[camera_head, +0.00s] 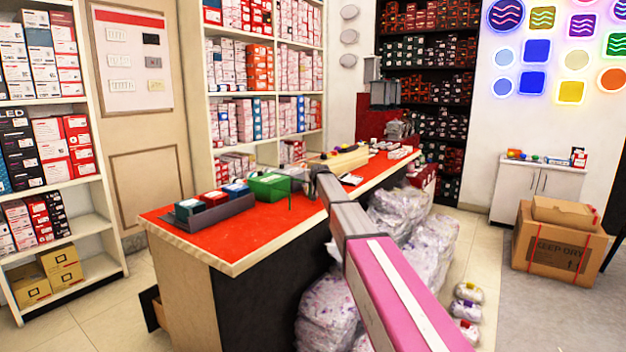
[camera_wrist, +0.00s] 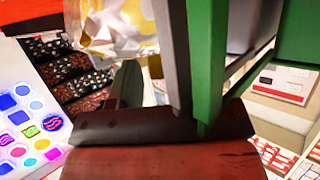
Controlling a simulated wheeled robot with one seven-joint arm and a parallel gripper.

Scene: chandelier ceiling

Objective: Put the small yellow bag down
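The small yellow bag (camera_wrist: 118,22), crinkled with white and clear patches, is at the top of the wrist view. My gripper (camera_wrist: 146,58) has the bag between its fingers, and the bag covers the end of the left finger. In the head view my gripper (camera_head: 318,168) reaches over the red-topped counter (camera_head: 250,234), past its front edge. The bag cannot be made out clearly there. How far it hangs above the counter cannot be told.
A green basket (camera_head: 269,188) and a dark tray of small boxes (camera_head: 214,204) stand on the counter, left of my gripper. Large clear bags (camera_head: 328,312) lie below its front edge. Cardboard boxes (camera_head: 549,244) stand right. Red counter top is bare at front left.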

